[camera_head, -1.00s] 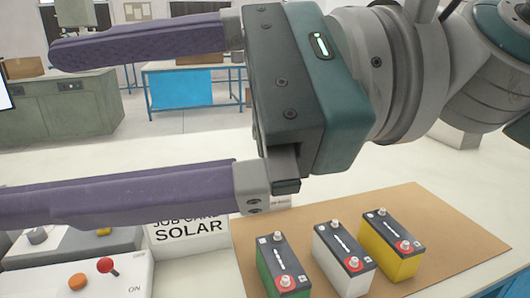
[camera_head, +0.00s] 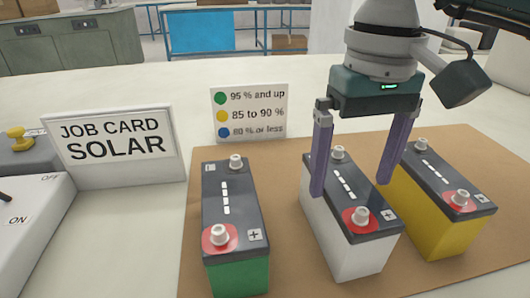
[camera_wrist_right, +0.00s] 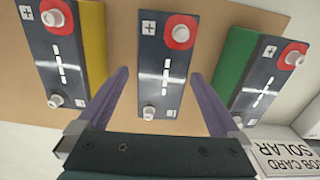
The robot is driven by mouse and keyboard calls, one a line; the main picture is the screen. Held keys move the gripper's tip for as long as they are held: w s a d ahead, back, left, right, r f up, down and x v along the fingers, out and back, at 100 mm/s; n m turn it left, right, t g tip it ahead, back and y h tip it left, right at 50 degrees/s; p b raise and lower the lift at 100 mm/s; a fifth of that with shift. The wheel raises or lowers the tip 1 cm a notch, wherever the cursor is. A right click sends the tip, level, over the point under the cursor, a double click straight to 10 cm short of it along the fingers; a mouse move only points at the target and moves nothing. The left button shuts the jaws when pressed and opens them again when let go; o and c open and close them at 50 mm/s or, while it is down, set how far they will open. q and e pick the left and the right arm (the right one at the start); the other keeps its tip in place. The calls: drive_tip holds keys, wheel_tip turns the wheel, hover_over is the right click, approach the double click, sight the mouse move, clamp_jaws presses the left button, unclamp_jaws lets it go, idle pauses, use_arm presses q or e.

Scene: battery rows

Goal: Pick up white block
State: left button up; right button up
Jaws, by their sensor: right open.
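The white block is a white battery (camera_head: 343,246) with a dark top, standing upright between two other batteries. Its dark top also shows in the right wrist view (camera_wrist_right: 164,75), centred between the fingers. My right gripper (camera_head: 355,185) is open, pointing down, with one purple finger to each side of the white battery's top. In the right wrist view my right gripper (camera_wrist_right: 160,80) has a gap between each fingertip and the battery. I cannot tell how far down the fingers reach. My left gripper is not in view.
A green battery (camera_head: 238,276) stands to the left and a yellow battery (camera_head: 437,232) close on the right, all on a brown mat (camera_head: 285,270). Behind are a colour legend card (camera_head: 249,112) and a SOLAR job card (camera_head: 117,143). A switch box (camera_head: 30,225) is at the left.

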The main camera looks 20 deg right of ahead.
wheel_tip(320, 180, down, 5)
drive_tip(key=shift+w+a+f, duration=0.1)
drive_tip(key=shift+w+a, duration=0.05)
drive_tip(key=shift+c, duration=0.4)
drive_tip(key=c, duration=1.5)
clamp_jaws()
